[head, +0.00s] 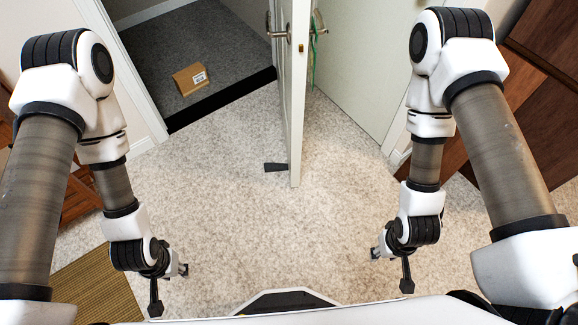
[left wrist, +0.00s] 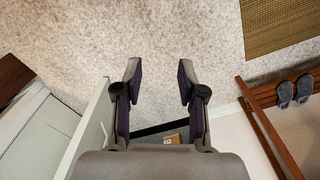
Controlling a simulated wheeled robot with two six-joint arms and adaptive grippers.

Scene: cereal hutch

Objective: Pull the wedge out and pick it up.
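The wedge (head: 275,167) is a small dark block lying on the pale floor at the foot of the white door (head: 296,100), on the door's left side in the head view. Its right end meets the door's bottom edge; I cannot tell how far it reaches under. It does not show in the left wrist view. My left gripper (head: 170,290) is well short of the wedge, to its lower left. The left wrist view shows its fingers (left wrist: 159,72) apart with nothing between them. My right gripper (head: 391,271) is to the wedge's lower right, fingers apart and empty.
The door stands ajar with a lever handle (head: 281,33). Beyond the doorway a cardboard box (head: 190,79) lies on grey carpet (head: 150,50). A woven mat (head: 98,285) lies at the lower left. A wooden rack with slippers (left wrist: 285,94) shows in the wrist view. The floor before the wedge is clear.

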